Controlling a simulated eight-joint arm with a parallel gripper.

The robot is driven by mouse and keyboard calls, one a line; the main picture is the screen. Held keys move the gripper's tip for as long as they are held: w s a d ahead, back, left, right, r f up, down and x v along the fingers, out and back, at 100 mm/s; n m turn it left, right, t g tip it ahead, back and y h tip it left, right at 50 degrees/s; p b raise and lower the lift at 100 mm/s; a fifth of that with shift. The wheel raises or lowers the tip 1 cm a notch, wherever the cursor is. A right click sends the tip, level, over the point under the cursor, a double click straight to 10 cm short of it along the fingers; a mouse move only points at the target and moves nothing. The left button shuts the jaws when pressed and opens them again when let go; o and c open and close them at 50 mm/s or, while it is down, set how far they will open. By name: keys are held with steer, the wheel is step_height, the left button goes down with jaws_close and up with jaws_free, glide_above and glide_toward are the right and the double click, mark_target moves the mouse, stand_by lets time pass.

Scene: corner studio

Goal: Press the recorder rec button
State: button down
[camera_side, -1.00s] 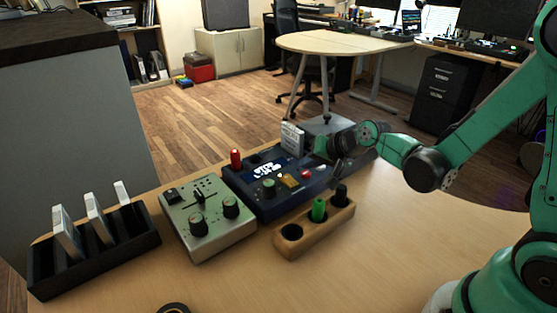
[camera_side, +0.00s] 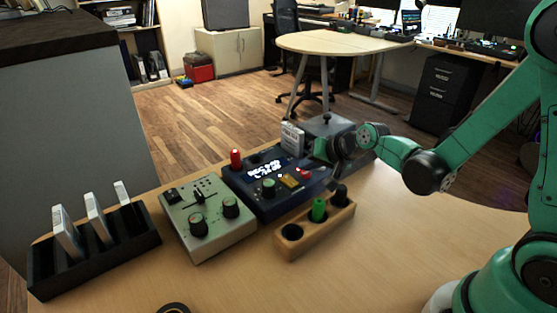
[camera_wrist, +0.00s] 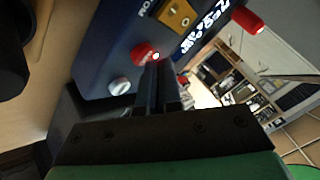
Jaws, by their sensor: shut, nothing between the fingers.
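The recorder (camera_side: 245,190) is a dark blue box in the middle of the table, with a lit display (camera_side: 268,169) whose text is too small to read surely. Its round red button (camera_side: 304,174) is on the right part of the top, and also shows in the wrist view (camera_wrist: 142,53), beside a small bright light. My gripper (camera_side: 333,183) is shut and empty, at the right of the recorder. In the wrist view its fingertips (camera_wrist: 158,68) overlap the button's edge; I cannot tell whether they touch it.
A wooden block (camera_side: 312,232) with a green and a black peg stands in front of the recorder. A red-capped post (camera_side: 236,160) rises at its left. A grey-green control box (camera_side: 208,222) and a black rack (camera_side: 95,252) stand to the left.

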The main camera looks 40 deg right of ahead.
mark_target(309, 175)
steer(key=shift+r, duration=0.25)
steer(key=shift+r, duration=3)
steer(key=s+a+r+n+g+h, duration=0.1)
steer(key=s+a+n+g, duration=0.1)
steer(key=s+n, duration=0.5)
steer(key=s+a, duration=0.1)
steer(key=s, duration=0.3)
steer(key=shift+s+r+n, duration=0.15)
steer(key=shift+r+n, duration=0.05)
steer(key=shift+n, duration=0.2)
